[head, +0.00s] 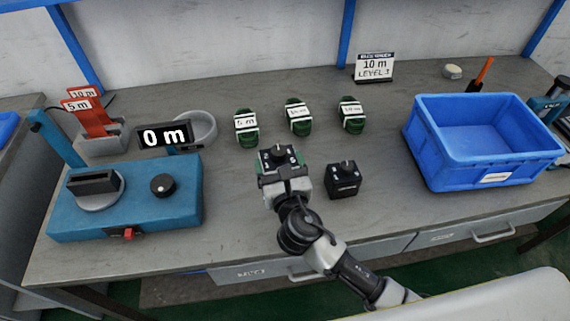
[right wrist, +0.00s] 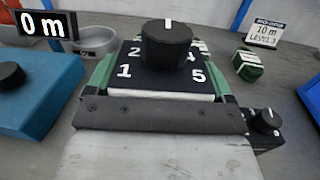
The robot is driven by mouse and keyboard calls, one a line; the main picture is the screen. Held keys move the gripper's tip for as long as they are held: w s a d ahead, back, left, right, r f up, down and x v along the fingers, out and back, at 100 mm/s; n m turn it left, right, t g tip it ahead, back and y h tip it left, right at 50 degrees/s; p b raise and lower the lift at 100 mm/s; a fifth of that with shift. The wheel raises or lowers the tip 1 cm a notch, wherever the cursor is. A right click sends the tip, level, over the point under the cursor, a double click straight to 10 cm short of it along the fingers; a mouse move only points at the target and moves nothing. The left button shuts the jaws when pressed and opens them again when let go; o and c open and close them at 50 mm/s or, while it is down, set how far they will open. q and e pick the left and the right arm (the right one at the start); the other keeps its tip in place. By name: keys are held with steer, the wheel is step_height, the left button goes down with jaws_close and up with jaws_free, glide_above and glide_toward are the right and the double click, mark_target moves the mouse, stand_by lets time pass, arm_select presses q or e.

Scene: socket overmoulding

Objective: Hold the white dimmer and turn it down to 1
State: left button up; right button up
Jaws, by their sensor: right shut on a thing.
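The white dimmer (head: 280,158) stands on the bench, in front of the green coils. In the right wrist view the white dimmer (right wrist: 160,85) has a dark top plate with 1, 2, 4 and 5 showing, and a round black knob (right wrist: 167,45). The knob's white mark points away from the wrist camera, between 2 and 4; any figure there is hidden behind the knob. My right gripper (head: 282,180) is shut on the white dimmer, with green finger parts along both sides of it. My left gripper is not in view.
A black dimmer (head: 343,180) stands close on the right. A blue machine (head: 130,205) with a knob and a 0 m display (head: 164,136) is at left. Several green coils (head: 298,117) lie behind. A blue crate (head: 425,150) is at right. Bare bench lies between.

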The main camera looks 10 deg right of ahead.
steer(key=w+a, duration=0.3)
steer(key=a, duration=0.3)
steer(key=shift+w+a, duration=0.2)
steer(key=shift+w, duration=0.2)
stand_by(0.6)
steer(key=shift+f+b, duration=4.15)
steer(key=shift+f, duration=1.1)
steer(key=shift+f, duration=0.2)
